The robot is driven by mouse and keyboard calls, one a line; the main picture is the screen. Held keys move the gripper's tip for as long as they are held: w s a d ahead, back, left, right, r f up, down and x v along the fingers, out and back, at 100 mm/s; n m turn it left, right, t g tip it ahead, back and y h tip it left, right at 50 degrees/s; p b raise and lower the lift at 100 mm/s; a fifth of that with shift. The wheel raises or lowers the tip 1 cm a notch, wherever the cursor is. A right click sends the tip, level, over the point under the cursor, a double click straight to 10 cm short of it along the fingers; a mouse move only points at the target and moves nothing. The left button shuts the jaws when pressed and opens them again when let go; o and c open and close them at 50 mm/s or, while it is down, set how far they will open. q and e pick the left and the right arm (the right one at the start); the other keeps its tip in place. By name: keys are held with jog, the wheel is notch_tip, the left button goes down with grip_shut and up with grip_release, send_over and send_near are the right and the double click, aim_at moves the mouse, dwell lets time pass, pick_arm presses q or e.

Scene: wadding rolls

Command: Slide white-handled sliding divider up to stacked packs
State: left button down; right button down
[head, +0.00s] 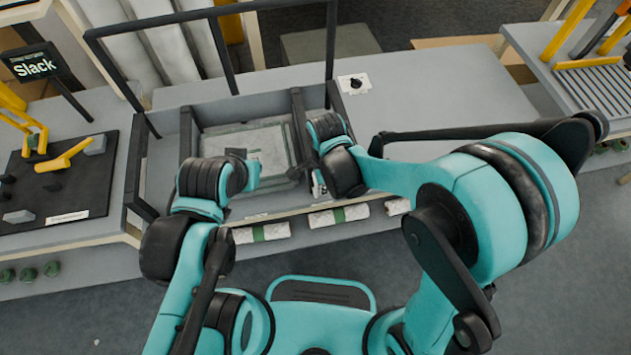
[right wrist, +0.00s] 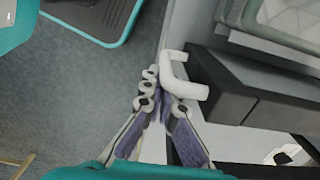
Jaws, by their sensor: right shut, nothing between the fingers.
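The stacked packs (head: 262,143), pale and clear-wrapped, lie in the middle bay of the grey bin; a corner shows in the right wrist view (right wrist: 284,18). The dark sliding divider (head: 299,118) stands right of them; how wide the gap is I cannot tell. Its white handle (right wrist: 186,76) sticks out from the dark divider body (right wrist: 222,80) in the right wrist view. My right gripper (right wrist: 160,98) is shut and empty, its fingertips close beside the handle; contact is unclear. It also shows at the bin front (head: 318,184). My left gripper (head: 254,172) is over the bin's front left, its fingers hidden.
A black frame (head: 236,5) rises around the bin. Rolls with green bands (head: 262,232) sit along the front ledge. A black board with yellow parts (head: 55,185) and a "Slack" sign (head: 34,65) are left.

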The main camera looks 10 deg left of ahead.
jog(key=shift+s+a, duration=0.2)
jog(key=shift+a, duration=0.5)
jog(key=shift+s+a, duration=0.2)
jog(key=shift+a, duration=0.5)
jog(key=shift+d, duration=0.15)
notch_tip(320, 180, up, 9)
jog(key=d+p, duration=0.2)
jog(key=p, duration=0.4)
jog(key=shift+w+p, duration=0.35)
jog(key=shift+d, duration=0.1)
dwell(0.4)
